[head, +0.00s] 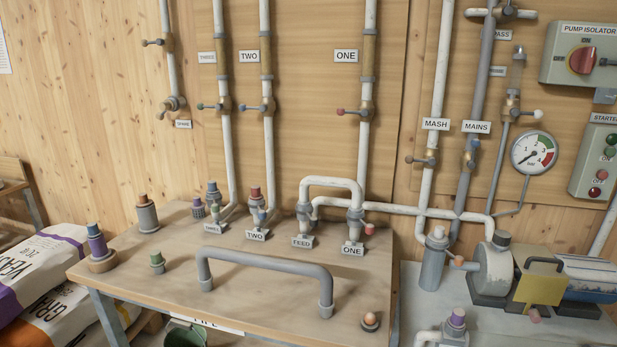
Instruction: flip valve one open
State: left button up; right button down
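Valve one (365,111) sits on the white vertical pipe under the upper label ONE (346,56). Its lever (348,112) has a red tip and points left, crosswise to the pipe. The pipe runs down to a coupling (355,222) on the bench, above a second label ONE (352,249). Nothing covers the valve or its lever. Neither of my grippers shows in the head view.
Valve two (266,106) and valve three (224,105) stand to the left with similar sideways levers. On the bench (180,265) are a grey bent pipe (265,260), several capped fittings, and a looped pipe (330,183) at FEED. A pump (495,268) stands at right.

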aim_at(364, 113)
jog(key=i+l+u, duration=0.55)
jog(key=l+u, duration=0.2)
jog(key=l, duration=0.15)
